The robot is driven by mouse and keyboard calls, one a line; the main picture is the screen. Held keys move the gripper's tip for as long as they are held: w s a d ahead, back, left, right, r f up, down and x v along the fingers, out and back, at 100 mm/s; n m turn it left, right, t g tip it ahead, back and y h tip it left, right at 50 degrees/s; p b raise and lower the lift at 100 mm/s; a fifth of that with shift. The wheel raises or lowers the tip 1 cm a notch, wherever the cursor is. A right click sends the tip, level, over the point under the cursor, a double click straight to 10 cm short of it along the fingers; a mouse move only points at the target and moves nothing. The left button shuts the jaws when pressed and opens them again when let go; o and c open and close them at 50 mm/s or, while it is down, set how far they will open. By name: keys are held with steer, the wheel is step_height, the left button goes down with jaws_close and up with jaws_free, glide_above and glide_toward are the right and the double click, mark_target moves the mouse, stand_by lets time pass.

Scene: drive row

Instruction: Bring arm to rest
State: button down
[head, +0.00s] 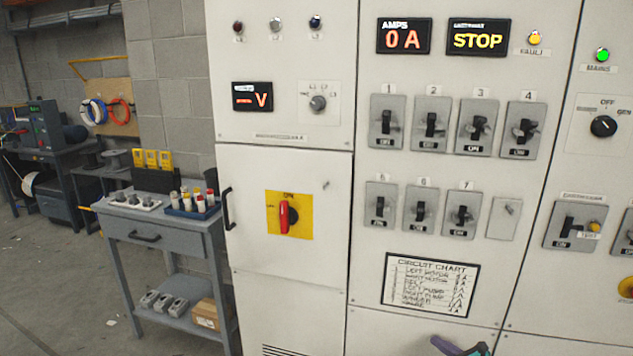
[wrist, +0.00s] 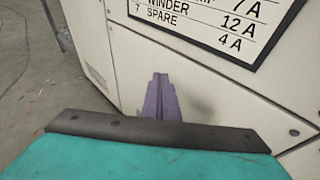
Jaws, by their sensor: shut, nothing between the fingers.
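The tip of my gripper (head: 461,347) shows at the bottom edge of the head view, low in front of the cabinet and below the circuit chart (head: 430,284). In the wrist view my gripper (wrist: 160,80) has its purple fingers together, with nothing between them. The fingers point toward the white cabinet panel (wrist: 95,55) and appear apart from it. The rest of my arm is out of the head view.
A white switch cabinet (head: 290,190) fills the middle and right, with numbered breakers, a red rotary handle (head: 283,215) and a STOP display (head: 478,37). A grey cart (head: 160,235) stands at the left. Open floor (head: 50,290) lies farther left.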

steer(key=s+a+f+n+g+y, duration=0.1)
steer(key=s+a+f+n+g, duration=0.3)
steer(key=a, duration=0.5)
steer(key=s+a+f+n+g+y+p, duration=0.15)
steer(key=s+a+f, duration=0.35)
steer(key=a, duration=0.5)
steer(key=s+a+f+n+g, duration=0.35)
steer(key=a+f, duration=0.25)
steer(key=a, duration=0.3)
steer(key=s+a+f+n+g+h, duration=0.1)
steer(key=s+a+f+n+g, duration=0.2)
steer(key=s, duration=0.5)
steer(key=s+a+f+n+g+h, duration=0.1)
steer(key=s+f+n+g, duration=0.15)
steer(key=s+n, duration=0.4)
steer(key=s+a+f+n+g+h, duration=0.1)
steer(key=s+a+f+n+g, duration=0.2)
steer(key=s, duration=0.6)
steer(key=s+d+n+g+h, duration=0.1)
steer(key=s+d+n+h, duration=0.4)
steer(key=s+d+n, duration=0.3)
steer(key=shift+s+d+f+n+p, duration=0.15)
steer(key=shift+s+d+n+p, duration=0.2)
steer(key=shift+d+n, duration=0.8)
steer(key=shift+w, duration=0.1)
